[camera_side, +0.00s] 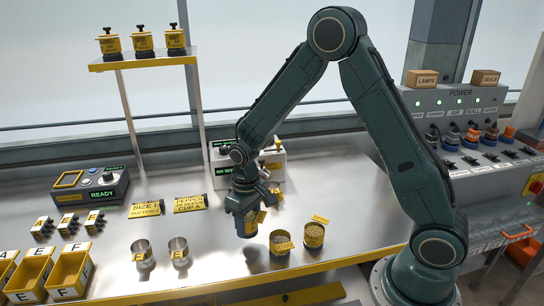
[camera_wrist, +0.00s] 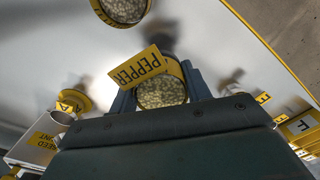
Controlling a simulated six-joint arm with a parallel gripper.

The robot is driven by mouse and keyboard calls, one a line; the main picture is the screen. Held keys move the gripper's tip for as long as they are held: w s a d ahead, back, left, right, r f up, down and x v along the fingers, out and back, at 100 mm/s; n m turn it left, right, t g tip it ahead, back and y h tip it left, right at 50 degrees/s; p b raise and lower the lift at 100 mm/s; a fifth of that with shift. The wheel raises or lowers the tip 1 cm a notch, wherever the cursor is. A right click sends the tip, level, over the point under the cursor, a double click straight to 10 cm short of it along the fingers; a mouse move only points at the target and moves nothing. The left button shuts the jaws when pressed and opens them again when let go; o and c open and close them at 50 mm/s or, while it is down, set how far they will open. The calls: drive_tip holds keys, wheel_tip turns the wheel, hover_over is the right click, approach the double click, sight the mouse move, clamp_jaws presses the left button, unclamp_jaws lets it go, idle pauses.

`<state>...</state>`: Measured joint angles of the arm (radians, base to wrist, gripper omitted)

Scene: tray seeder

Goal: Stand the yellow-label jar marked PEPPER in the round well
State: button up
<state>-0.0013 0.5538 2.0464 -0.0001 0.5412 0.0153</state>
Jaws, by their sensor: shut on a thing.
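The jar marked PEPPER (camera_wrist: 162,96) is filled with pale seeds and has a yellow rim and a yellow label (camera_wrist: 140,67). It sits between the fingers of my gripper (camera_wrist: 158,90) in the wrist view. In the side view my gripper (camera_side: 247,220) points down over the bench, shut on the jar, which is mostly hidden behind the fingers; a bit of yellow label shows at their right. I cannot clearly make out the round well; a yellow ring-like part marked A (camera_wrist: 72,102) shows left in the wrist view.
Two seed-filled yellow-label jars (camera_side: 281,243) (camera_side: 314,235) stand close to the right of my gripper. Two metal cups (camera_side: 143,254) (camera_side: 180,250) stand left. Yellow bins (camera_side: 68,276) are at the far left. A grey machine (camera_side: 272,170) stands behind. A shelf (camera_side: 145,60) holds three jars.

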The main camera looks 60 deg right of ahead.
drive_tip(key=shift+f, duration=0.15)
idle(0.5)
drive_tip(key=shift+w+d+r, duration=0.15)
drive_tip(key=shift+w+r, duration=0.1)
drive_tip(key=shift+w, duration=0.15)
drive_tip(key=w+d+r+n, duration=0.2)
drive_tip(key=w+r, duration=0.4)
drive_tip(key=r, duration=0.2)
drive_tip(key=w+d+r+n, duration=0.3)
drive_tip(key=w+r, duration=0.3)
drive_tip(key=r, duration=0.1)
drive_tip(key=shift+d+r+n, duration=0.3)
drive_tip(key=shift+d+r, duration=0.05)
drive_tip(key=shift+r, duration=0.05)
drive_tip(key=shift+w, duration=0.1)
wheel_tip(320, 180, down, 16)
drive_tip(key=shift+r, duration=0.1)
drive_tip(key=shift+f, duration=2.15)
